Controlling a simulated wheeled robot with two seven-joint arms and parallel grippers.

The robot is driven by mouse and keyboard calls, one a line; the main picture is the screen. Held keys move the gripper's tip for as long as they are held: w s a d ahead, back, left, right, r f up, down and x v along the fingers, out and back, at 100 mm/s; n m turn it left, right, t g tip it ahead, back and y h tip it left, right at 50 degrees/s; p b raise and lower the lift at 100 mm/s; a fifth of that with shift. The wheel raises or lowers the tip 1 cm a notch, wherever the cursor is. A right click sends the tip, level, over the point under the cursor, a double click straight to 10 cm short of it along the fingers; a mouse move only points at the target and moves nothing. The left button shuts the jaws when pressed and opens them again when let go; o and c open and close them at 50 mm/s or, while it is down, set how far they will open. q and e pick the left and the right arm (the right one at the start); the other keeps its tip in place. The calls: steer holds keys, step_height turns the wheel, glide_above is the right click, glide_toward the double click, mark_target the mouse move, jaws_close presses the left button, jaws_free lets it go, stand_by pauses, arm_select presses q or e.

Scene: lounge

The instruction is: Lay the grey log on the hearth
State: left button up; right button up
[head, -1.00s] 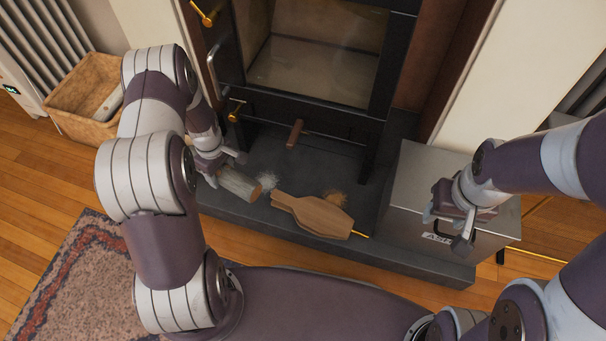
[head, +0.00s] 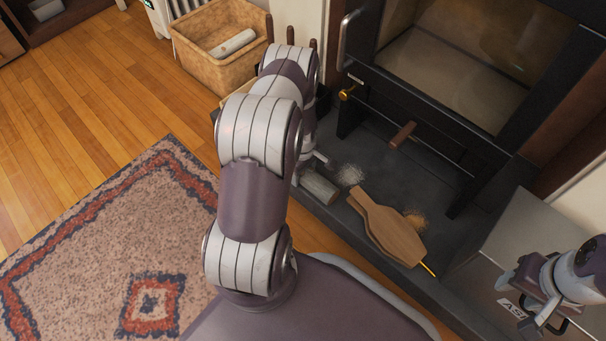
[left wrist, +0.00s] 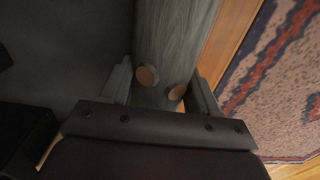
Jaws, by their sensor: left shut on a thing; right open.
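The grey log (head: 318,187) is at the left front part of the dark stone hearth (head: 385,165), near its front edge. I cannot tell whether it rests on the stone or hangs just above it. My left gripper (head: 310,162) is shut on the log, and my arm hides part of the grip. In the left wrist view the log (left wrist: 178,45) runs up and away between the two fingers of the gripper (left wrist: 160,88). My right gripper (head: 530,303) is open and empty by the metal ash box at the right.
Wooden bellows (head: 385,230) lie on the hearth right of the log, with ash patches nearby. The stove (head: 440,100) stands behind. The metal ash box (head: 530,245) is at the right. A patterned rug (head: 110,245) covers the left floor.

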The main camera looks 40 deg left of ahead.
mark_target(313, 171)
arm_select(q)
steer(key=o, duration=1.4)
step_height(313, 171, up, 12)
steer(key=p, duration=0.7)
steer(key=s+d+r+m+t, duration=0.1)
steer(key=d+r+m, duration=0.45)
steer(key=r, duration=0.35)
steer(key=d+r+m, duration=0.5)
steer(key=d+r, duration=0.1)
steer(key=r, duration=0.3)
steer(key=s+d+r+m, duration=0.6)
steer(key=s+m, duration=0.1)
steer(key=s, duration=0.2)
steer(key=r+p, duration=4.9)
steer(key=shift+w+r+p, duration=0.2)
steer(key=shift+r+p, duration=0.1)
steer(key=shift+p, duration=0.05)
